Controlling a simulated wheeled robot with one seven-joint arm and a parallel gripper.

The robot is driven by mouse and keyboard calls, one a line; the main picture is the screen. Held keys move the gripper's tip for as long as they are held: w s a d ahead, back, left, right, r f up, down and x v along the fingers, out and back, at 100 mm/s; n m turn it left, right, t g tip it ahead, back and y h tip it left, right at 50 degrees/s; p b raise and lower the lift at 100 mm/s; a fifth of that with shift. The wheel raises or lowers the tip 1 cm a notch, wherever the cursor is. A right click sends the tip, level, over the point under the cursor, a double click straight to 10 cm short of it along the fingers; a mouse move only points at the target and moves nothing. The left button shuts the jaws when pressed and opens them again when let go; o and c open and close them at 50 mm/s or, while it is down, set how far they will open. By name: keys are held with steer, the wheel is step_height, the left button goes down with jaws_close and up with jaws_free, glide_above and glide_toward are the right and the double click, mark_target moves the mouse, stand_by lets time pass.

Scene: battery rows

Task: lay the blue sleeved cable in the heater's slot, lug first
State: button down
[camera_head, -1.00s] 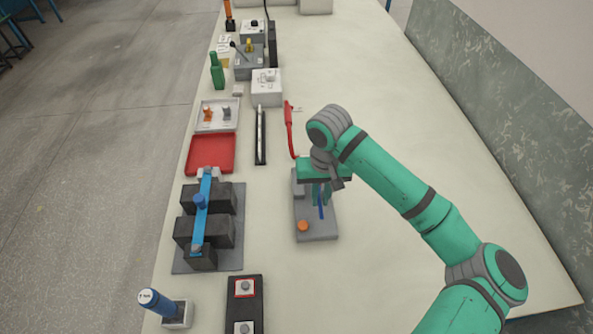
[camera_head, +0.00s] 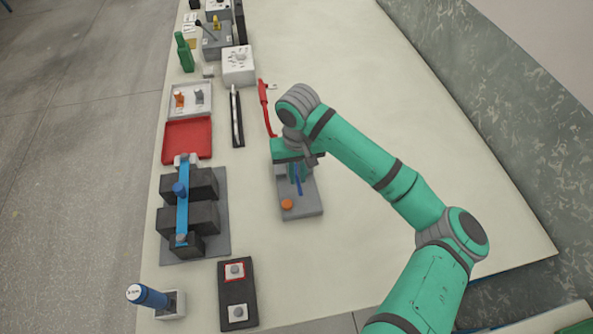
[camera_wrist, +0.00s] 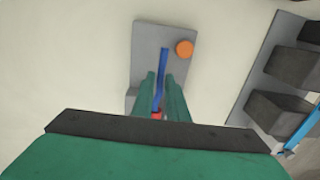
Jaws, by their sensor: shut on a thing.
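The heater is a flat grey block (camera_head: 304,205) with an orange knob (camera_head: 287,204) at its near left corner. In the wrist view the heater (camera_wrist: 147,40) lies ahead of the fingers, with the orange knob (camera_wrist: 184,49) at its right. My gripper (camera_head: 297,174) is over the heater's far half, shut on the blue sleeved cable (camera_head: 299,184). In the wrist view the cable (camera_wrist: 162,72) runs out between the fingers (camera_wrist: 160,88) over the heater. A small red bit (camera_wrist: 156,115) shows at the finger bases. The slot and the lug cannot be made out.
A dark battery row with a blue bar (camera_head: 183,205) stands left of the heater. A red tray (camera_head: 187,140), a black strip (camera_head: 236,118) and a red-handled tool (camera_head: 265,105) lie farther back. A black two-stud block (camera_head: 238,282) is nearer. The table right of the heater is clear.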

steer(key=shift+f, duration=2.3)
steer(key=c, duration=1.7)
jaws_free()
steer(key=shift+w, duration=0.1)
steer(key=shift+o, duration=0.2)
steer(key=shift+r, duration=0.1)
step_height(320, 180, up, 11)
steer(key=shift+f, duration=0.2)
